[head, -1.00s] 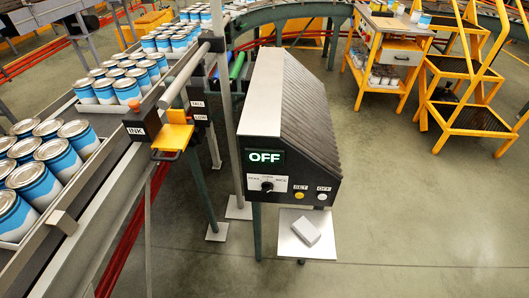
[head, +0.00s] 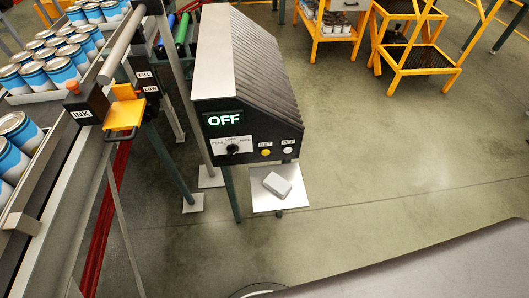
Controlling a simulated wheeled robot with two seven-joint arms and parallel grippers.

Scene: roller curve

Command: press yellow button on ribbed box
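The ribbed box (head: 265,75) stands on legs in the upper middle of the head view, with a dark slanted ribbed side and a pale top. Its front panel has a display (head: 223,119) reading OFF in green, and a black dial (head: 232,149). The yellow button (head: 266,152) sits under a label that seems to read SET. A white button (head: 288,151) sits to its right under a label that seems to read OFF. Neither of my grippers is in view.
A conveyor (head: 72,180) with blue and white cans (head: 48,74) runs along the left. A yellow bracket (head: 124,113) juts from its side. A white block (head: 277,184) lies on a plate below the box. Yellow steps (head: 415,66) stand at the upper right. The floor at right is open.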

